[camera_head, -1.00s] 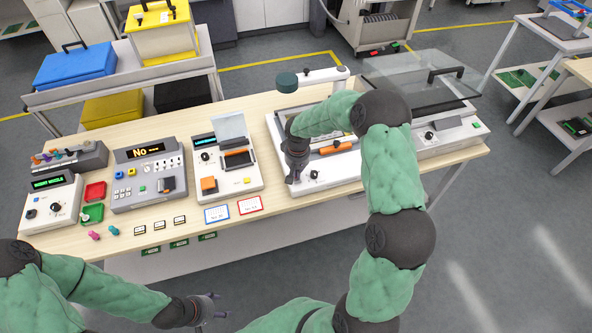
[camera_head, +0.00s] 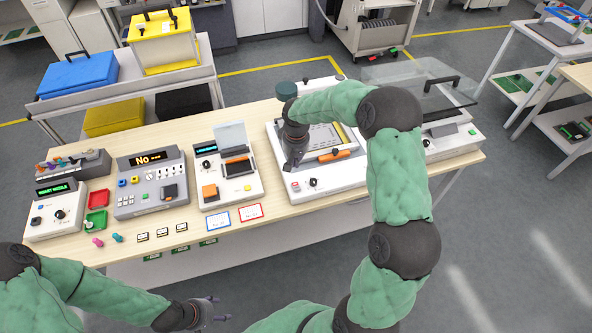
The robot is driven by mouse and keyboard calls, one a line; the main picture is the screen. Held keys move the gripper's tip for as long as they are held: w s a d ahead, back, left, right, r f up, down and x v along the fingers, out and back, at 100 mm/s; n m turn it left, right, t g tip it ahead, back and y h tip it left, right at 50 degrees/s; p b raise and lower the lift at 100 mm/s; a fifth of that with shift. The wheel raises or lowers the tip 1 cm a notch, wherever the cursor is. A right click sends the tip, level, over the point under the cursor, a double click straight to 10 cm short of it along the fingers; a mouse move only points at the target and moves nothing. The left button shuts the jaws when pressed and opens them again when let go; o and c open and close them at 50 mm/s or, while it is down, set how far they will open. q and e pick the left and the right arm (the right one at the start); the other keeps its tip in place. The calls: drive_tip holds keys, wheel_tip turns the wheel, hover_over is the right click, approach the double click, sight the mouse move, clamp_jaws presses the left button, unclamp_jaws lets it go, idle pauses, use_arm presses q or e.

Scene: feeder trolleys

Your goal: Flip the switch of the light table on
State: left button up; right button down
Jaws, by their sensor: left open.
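A white bench device (camera_head: 346,180) with a pale flat panel (camera_head: 324,137), an orange handle (camera_head: 336,155) and a black knob (camera_head: 313,183) stands right of the bench middle. It looks like the light table, but I cannot be sure. A small red mark (camera_head: 295,186) shows on its front left; no switch lever is clear. My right gripper (camera_head: 290,168) points down over the device's left front, above the red mark. Its fingers are small and dark, so their opening and any contact are unclear. My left gripper (camera_head: 219,308) is open and empty, in front of the bench, low in the view.
A device with a raised transparent lid (camera_head: 415,80) stands to the right, partly behind my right arm. Left are a small tester (camera_head: 228,185), a console reading "No" (camera_head: 150,185), red (camera_head: 98,198) and green (camera_head: 95,220) trays. A trolley (camera_head: 130,95) with boxes stands behind.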

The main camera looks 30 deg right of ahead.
drive_tip(key=r, duration=0.4)
drive_tip(key=shift+w+r, duration=0.35)
drive_tip(key=shift+d, duration=0.1)
drive_tip(key=s+a+f+y, duration=0.2)
drive_tip(key=s+a+f, duration=0.2)
drive_tip(key=a+f, duration=0.3)
drive_tip(key=s+a+f+y, duration=0.1)
drive_tip(key=s+a+f, duration=0.35)
drive_tip(key=f, duration=0.45)
drive_tip(key=s+a+f+b, duration=0.2)
drive_tip(key=s+a+f, duration=0.4)
drive_tip(key=s+f, duration=0.1)
drive_tip(key=s+a+f+y+b, duration=0.1)
drive_tip(key=s+a+f+b, duration=0.2)
drive_tip(key=s+a+f, duration=0.3)
drive_tip(key=s, duration=0.4)
drive_tip(key=shift+f, duration=0.4)
